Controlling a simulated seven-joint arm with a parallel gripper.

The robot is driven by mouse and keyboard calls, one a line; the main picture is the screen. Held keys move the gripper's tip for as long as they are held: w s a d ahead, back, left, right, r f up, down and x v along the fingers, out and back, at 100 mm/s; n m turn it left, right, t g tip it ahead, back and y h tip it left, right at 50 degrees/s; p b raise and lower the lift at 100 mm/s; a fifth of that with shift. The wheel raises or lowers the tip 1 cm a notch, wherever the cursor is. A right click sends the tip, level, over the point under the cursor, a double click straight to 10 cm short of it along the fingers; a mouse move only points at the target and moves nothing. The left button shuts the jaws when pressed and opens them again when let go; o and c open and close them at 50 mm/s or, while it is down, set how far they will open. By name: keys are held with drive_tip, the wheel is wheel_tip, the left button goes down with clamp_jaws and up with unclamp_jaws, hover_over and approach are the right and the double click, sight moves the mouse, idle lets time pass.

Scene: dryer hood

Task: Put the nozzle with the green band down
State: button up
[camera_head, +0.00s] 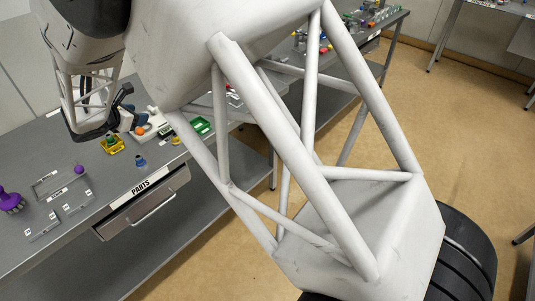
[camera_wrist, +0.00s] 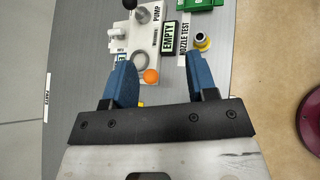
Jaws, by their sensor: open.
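A small green-topped piece (camera_head: 110,139), which looks like the nozzle with the green band, stands in a yellow holder (camera_head: 115,149) on the bench in the head view. In the wrist view only a sliver of yellow (camera_wrist: 140,103) shows at the base of my fingers, and the green-banded nozzle cannot be made out. My gripper (camera_wrist: 157,62) is open, its two blue fingers apart with nothing seen held between them. In the head view my wrist hangs just above and left of the holder, and the fingers are only partly visible.
A pump plate with an orange ball (camera_wrist: 151,76) lies beyond my fingers, beside an EMPTY label (camera_wrist: 168,38). A yellow-based nozzle (camera_wrist: 203,42) and a green tray (camera_head: 200,126) stand nearby. A blue nozzle (camera_head: 140,161) stands near the bench's front edge, above the PARTS drawer (camera_head: 150,205).

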drive_tip(key=s+d+r+m+g, duration=0.25)
drive_tip(key=d+r+m, duration=0.2)
drive_tip(key=d, duration=0.75)
drive_tip(key=s+d+r+m+g, duration=0.2)
drive_tip(key=s+d+r+m, duration=0.25)
drive_tip(key=d, duration=0.85)
drive_tip(key=s+d+r+m+g, duration=0.2)
drive_tip(key=d+r+m, duration=0.25)
drive_tip(key=d, duration=0.75)
drive_tip(key=s+d+m+y, duration=0.1)
drive_tip(key=s+d+m, duration=0.4)
drive_tip(key=s, duration=0.4)
drive_tip(key=s+d+m+g+y, duration=0.1)
drive_tip(key=s+d+m+y, duration=0.1)
drive_tip(key=s+d+m, duration=0.2)
drive_tip(key=s+d+m+y, duration=0.1)
drive_tip(key=s+d+m, duration=0.4)
drive_tip(key=s+d, duration=0.4)
drive_tip(key=shift+s+f+m+g+y, duration=0.2)
drive_tip(key=shift+s+m+g+y, duration=0.15)
drive_tip(key=shift+s, duration=2.9)
